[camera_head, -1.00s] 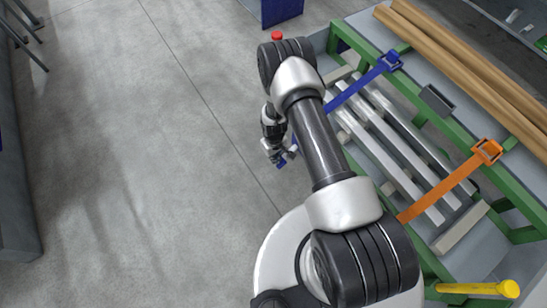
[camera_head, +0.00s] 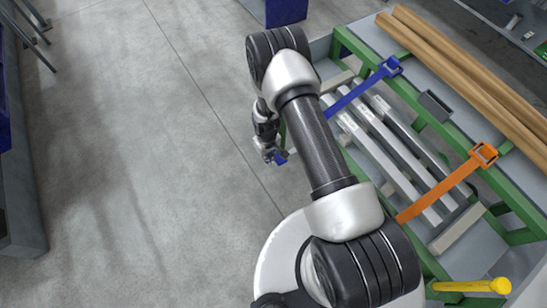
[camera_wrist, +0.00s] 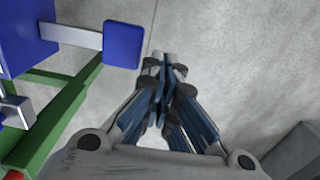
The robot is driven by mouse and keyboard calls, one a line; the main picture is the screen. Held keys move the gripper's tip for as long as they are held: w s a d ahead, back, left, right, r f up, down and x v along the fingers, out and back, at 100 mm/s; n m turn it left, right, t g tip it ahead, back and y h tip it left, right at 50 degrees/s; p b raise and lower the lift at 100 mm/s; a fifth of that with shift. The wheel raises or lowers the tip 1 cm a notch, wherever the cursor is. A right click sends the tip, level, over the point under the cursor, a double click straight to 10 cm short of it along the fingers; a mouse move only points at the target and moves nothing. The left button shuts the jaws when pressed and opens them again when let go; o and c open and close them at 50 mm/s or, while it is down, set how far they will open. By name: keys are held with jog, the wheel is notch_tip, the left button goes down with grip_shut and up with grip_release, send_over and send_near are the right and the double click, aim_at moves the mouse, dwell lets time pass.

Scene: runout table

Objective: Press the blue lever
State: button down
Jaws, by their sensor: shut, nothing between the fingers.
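The blue lever (camera_wrist: 121,45) shows in the wrist view as a flat blue pad on a grey arm, which comes out of a blue block at the upper left. My gripper (camera_wrist: 164,60) is shut and empty. Its fingertips lie just right of the pad in the picture, with a narrow gap between; the height difference is hard to tell. In the head view my gripper (camera_head: 273,158) hangs left of my forearm, beside the table. A small blue patch shows at its tips there; I cannot tell whether it is the lever or the fingers.
The green-framed table (camera_head: 452,131) holds grey metal bars (camera_head: 392,148) under a blue strap (camera_head: 362,90) and an orange strap (camera_head: 440,188). Wooden poles (camera_head: 470,75) lie along its far side. A yellow handle (camera_head: 470,286) is at lower right. Open floor lies to the left.

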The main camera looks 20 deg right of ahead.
jog(key=a+r, duration=0.1)
jog(key=a+r+p, duration=0.1)
jog(key=r, duration=0.3)
jog(key=shift+s+a, duration=0.35)
jog(key=shift+a, duration=0.05)
dwell(0.3)
jog(key=d+r+m+t, duration=0.2)
jog(key=d+r, duration=0.1)
jog(key=r, duration=3.1)
jog(key=s+d+r+t, duration=0.1)
jog(key=s+r, duration=0.6)
jog(key=s, duration=0.4)
jog(key=s+d+r+m+t, duration=0.1)
jog(key=s+d+r, duration=0.1)
jog(key=s+r, duration=0.6)
jog(key=shift+s+d+r+m+t, duration=0.2)
jog(key=shift+s+r+m+t, duration=0.1)
jog(key=shift+s, duration=1.2)
